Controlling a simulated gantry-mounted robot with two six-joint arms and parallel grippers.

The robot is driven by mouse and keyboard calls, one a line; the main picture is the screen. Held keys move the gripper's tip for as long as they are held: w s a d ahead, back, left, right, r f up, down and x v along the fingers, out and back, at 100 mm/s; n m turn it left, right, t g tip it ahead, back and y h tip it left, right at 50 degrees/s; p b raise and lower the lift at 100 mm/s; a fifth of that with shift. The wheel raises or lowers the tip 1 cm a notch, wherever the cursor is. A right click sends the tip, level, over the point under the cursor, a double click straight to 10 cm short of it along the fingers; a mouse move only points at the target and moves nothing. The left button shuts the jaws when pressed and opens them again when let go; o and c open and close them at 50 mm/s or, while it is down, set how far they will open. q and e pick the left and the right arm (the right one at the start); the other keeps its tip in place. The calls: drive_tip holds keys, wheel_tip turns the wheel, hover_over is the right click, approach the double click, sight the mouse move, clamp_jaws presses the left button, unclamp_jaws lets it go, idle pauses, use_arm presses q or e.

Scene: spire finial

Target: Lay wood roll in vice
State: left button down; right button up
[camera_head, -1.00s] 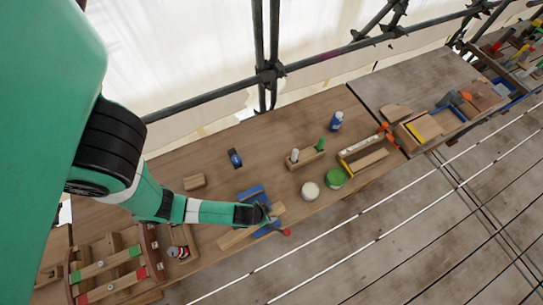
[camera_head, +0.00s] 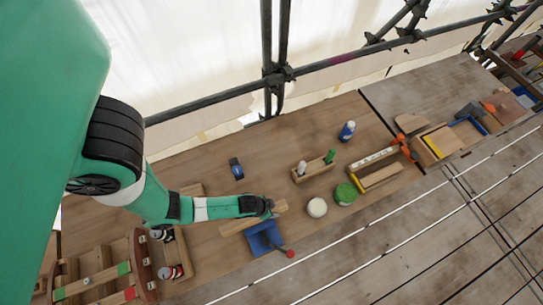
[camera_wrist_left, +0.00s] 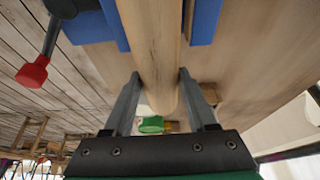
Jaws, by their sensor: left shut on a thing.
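The wood roll (camera_head: 238,224) is a pale wooden bar, held in my left gripper (camera_head: 266,207). In the left wrist view the roll (camera_wrist_left: 158,45) runs lengthwise between the two fingers (camera_wrist_left: 157,92). The blue vice (camera_head: 263,239) with its red-knobbed handle (camera_head: 290,254) is on the bench, just in front of the roll in the head view. In the wrist view, blue vice parts show on both sides of the roll, at left (camera_wrist_left: 93,27) and right (camera_wrist_left: 205,20). I cannot tell whether the roll touches the vice. The gripper and roll hide the vice's far part.
A white tin (camera_head: 317,207) and a green tin (camera_head: 345,194) stand right of the vice. A wooden holder with bottles (camera_head: 313,172) is behind them. A small blue item (camera_head: 236,168) lies behind my gripper. A wooden toolbox (camera_head: 100,277) is at front left. Bench around the small blue item is clear.

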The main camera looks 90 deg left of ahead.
use_arm(q)
drive_tip(key=shift+a+f, duration=0.35)
drive_tip(key=shift+f, duration=0.05)
drive_tip(key=shift+r, duration=0.1)
drive_tip(key=shift+w+f, duration=0.1)
drive_tip(key=shift+f, duration=0.15)
drive_tip(key=f+b, duration=0.2)
drive_tip(key=b, duration=0.1)
drive_tip(key=f+b, duration=0.1)
drive_tip(key=f, duration=0.1)
drive_tip(key=shift+a, duration=0.35)
drive_tip(key=shift+d+r, duration=0.15)
drive_tip(key=shift+r, duration=0.15)
drive_tip(key=shift+c, duration=1)
unclamp_jaws()
drive_tip(key=shift+f, duration=0.2)
use_arm(e)
drive_tip(key=f, duration=0.4)
drive_tip(key=shift+a+f, duration=0.4)
